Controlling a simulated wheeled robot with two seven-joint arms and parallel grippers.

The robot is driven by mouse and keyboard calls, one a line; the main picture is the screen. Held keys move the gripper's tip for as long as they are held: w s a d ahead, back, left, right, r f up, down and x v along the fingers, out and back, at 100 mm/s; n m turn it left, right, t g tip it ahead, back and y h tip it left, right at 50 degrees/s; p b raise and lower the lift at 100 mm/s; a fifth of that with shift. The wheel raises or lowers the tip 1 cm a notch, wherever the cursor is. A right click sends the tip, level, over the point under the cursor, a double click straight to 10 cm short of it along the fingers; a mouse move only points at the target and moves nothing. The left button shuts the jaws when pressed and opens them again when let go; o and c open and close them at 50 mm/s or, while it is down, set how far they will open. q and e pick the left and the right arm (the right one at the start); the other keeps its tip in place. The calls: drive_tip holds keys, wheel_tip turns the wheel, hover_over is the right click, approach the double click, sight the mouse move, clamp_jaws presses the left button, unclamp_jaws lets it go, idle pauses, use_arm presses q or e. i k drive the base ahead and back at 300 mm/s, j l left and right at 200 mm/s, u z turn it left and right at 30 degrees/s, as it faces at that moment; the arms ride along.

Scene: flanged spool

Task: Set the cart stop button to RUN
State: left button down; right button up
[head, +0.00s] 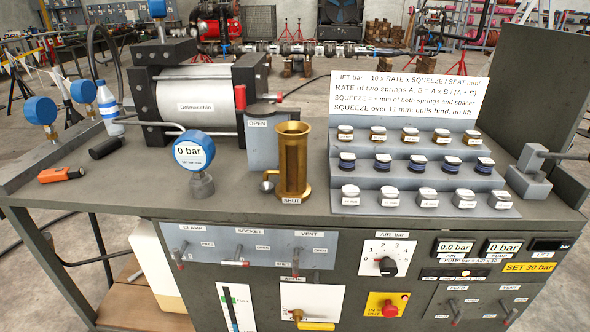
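A red round button (390,308) sits on a yellow plate (375,299) low on the front panel of the cart, right of centre. The small lettering at the plate's left looks like IN and OUT. I see no RUN lettering that I can read, and I cannot tell whether the button is pressed in or out. Neither of my grippers is in the head view.
A black AIR bar knob (388,266) is just above the button. A brass handle (316,325) is to its left. Toggle levers and displays (456,247) line the panel. The cart top (120,185) carries a brass cup (293,162), gauges and a stepped spring rack (395,146).

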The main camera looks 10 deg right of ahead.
sight(389, 311)
drive_tip(key=z, duration=1.15)
